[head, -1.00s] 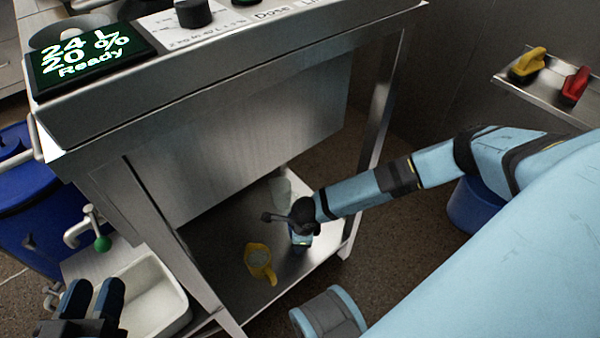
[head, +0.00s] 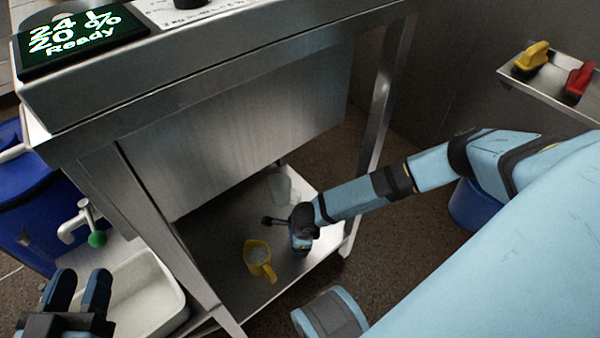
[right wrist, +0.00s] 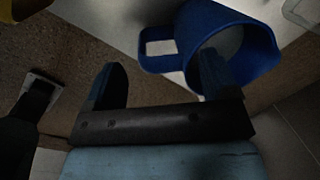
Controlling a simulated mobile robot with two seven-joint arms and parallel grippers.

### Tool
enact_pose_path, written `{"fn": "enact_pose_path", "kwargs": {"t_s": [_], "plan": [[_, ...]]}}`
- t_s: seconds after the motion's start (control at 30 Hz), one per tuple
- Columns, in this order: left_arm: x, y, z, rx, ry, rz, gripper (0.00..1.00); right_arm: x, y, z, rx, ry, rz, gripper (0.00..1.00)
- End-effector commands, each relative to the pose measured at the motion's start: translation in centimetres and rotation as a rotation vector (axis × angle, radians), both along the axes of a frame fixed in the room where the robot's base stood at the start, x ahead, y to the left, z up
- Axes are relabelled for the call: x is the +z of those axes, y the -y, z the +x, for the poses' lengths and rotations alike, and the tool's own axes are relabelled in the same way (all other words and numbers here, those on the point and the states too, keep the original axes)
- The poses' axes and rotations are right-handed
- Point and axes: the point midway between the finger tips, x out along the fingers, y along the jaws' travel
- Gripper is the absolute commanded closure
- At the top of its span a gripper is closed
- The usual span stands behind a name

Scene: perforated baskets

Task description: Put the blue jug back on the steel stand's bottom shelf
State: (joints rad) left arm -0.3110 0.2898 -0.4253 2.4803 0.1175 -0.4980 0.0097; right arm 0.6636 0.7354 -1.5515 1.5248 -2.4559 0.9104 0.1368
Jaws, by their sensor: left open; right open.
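The blue jug (right wrist: 262,70) shows in the right wrist view, with its mouth facing the camera and its handle towards the left. It appears to be over or on the bottom shelf (head: 215,275) of the steel stand, near the edge; contact cannot be told. My right gripper (right wrist: 162,62) is open, its fingers apart around the handle side, with one finger overlapping the jug's mouth. In the head view my right gripper (head: 302,228) is low at the shelf's right side and mostly hides the jug. My left gripper (head: 77,284) is open and empty at the lower left.
The stand's legs (head: 382,100) flank the shelf. A white sink (head: 150,295) and a blue drum (head: 30,210) are at left.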

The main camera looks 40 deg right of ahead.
Motion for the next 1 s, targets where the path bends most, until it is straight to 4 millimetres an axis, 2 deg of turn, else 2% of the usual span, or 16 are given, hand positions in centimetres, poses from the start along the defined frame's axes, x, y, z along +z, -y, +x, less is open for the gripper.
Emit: {"fn": "enact_pose_path", "kwargs": {"t_s": [0.17, 0.33, 0.4, 0.47, 0.63, 0.8, 1.0], "plan": [[0.6, 0.0, 0.0, -0.003, -0.011, -0.006, 0.57, 1.2, 0.0, -0.1, 0.000, 0.000, 0.000, 0.20], [1.3, 0.4, -0.6, -0.009, -0.089, -0.054, 0.57, 4.5, 0.1, -0.6, 0.000, -0.001, 0.001, 0.20], [0.2, 0.9, -1.4, -0.002, -0.179, -0.100, 0.57, 6.2, 0.1, -0.8, -0.001, -0.001, 0.001, 0.20], [0.2, 1.1, -1.8, -0.002, -0.208, -0.120, 0.57, 7.4, 0.1, -1.1, 0.000, -0.001, 0.001, 0.20], [2.0, 1.0, -1.8, 0.010, -0.169, -0.159, 0.57, 10.4, 0.2, -1.5, 0.000, 0.000, 0.000, 0.20], [3.0, 0.9, -1.8, 0.018, -0.131, -0.178, 0.57, 12.0, 0.1, -1.8, 0.000, 0.000, 0.000, 0.20], [3.2, 0.9, -1.8, 0.019, -0.119, -0.182, 0.57, 12.2, 0.1, -1.9, 0.000, -0.001, -0.001, 0.20]]}}
